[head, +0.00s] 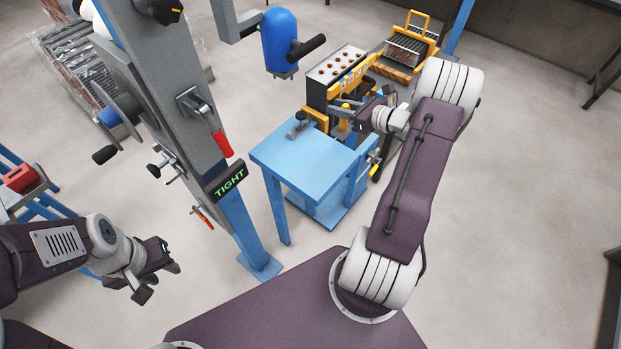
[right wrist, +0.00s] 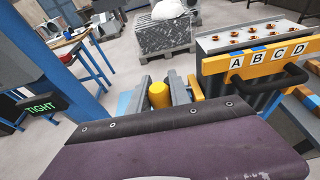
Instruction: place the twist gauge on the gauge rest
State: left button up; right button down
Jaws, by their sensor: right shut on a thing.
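My right gripper (head: 345,115) is over the far right side of the blue table, in front of the orange-and-black rack. It is shut on a yellow cylindrical piece, which I take to be the twist gauge (right wrist: 158,96). In the right wrist view the piece stands between the two grey fingers; its lower part is hidden by my wrist. A small dark fixture (head: 298,127) stands at the blue table's far left corner; I cannot tell whether it is the gauge rest. My left gripper (head: 156,276) is open and empty at the lower left, away from the table.
The blue table (head: 305,160) has a mostly bare top. The rack (head: 338,72), lettered A to D, stands behind it. A grey post with a red lever (head: 221,143) and a TIGHT display (head: 228,181) rises to the left. A blue cylinder (head: 281,42) hangs above.

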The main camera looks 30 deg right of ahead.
jog(key=shift+d+f, duration=0.15)
jog(key=shift+d, duration=0.05)
jog(key=shift+a, duration=0.35)
jog(key=a+f, duration=0.3)
jog(key=a, duration=0.1)
jog(key=a+f, duration=0.3)
jog(key=f, duration=0.1)
jog(key=s+a+f, duration=0.1)
jog(key=a+f, duration=0.2)
jog(key=a, duration=0.1)
jog(key=shift+a+f+p, duration=0.3)
jog(key=shift+f+p, duration=0.1)
jog(key=shift+s+f, duration=0.1)
jog(key=c, duration=1.2)
grip_release()
